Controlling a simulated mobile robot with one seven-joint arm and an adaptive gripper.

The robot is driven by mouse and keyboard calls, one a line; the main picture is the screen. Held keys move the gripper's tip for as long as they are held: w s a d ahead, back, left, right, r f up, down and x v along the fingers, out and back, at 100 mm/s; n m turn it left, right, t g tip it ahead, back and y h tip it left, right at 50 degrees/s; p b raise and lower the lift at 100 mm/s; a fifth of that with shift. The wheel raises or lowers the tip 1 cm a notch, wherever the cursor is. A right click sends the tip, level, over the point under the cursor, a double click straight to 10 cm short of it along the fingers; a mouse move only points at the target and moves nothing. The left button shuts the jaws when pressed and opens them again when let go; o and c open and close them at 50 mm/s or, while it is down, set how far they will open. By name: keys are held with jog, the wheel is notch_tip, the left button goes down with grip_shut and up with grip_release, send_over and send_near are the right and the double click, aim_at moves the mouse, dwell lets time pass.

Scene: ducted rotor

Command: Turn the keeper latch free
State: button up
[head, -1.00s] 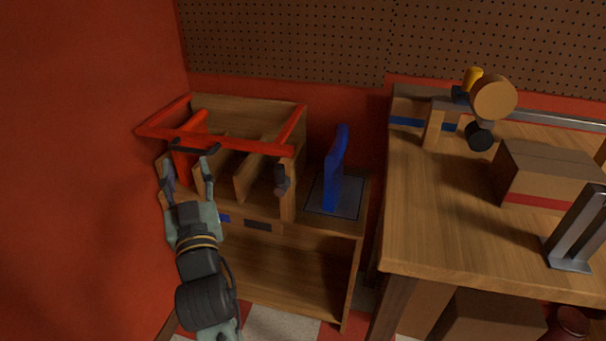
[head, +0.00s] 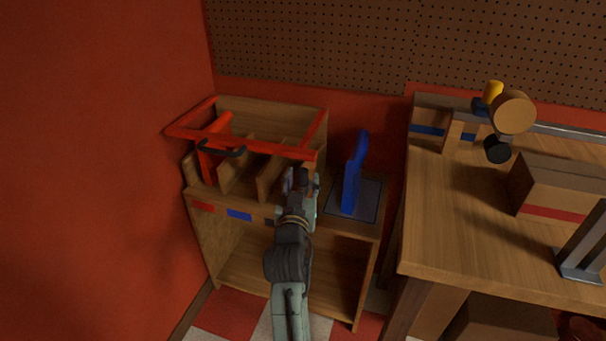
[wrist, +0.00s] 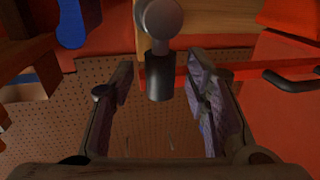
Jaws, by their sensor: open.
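The keeper latch (head: 304,175) is a small dark piece on the front right post of the wooden rack. In the wrist view it shows as a grey round knob (wrist: 158,18) with a dark cylinder, between the fingers in the picture. My gripper (head: 302,183) is open in front of the latch, one finger on each side; contact cannot be told. The fingers partly hide the latch in the head view. A red bar frame (head: 240,143) with a dark handle (head: 222,149) lies across the rack top.
The rack (head: 207,225) has upright dividers and coloured labels on its front. A blue upright piece (head: 354,175) stands on a grey plate just right of my gripper. A workbench (head: 450,220) is further right; a red wall (head: 100,150) is at left.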

jog(key=shift+w+d, duration=0.1)
jog(key=shift+w, duration=0.75)
jog(key=shift+c, duration=0.3)
grip_shut()
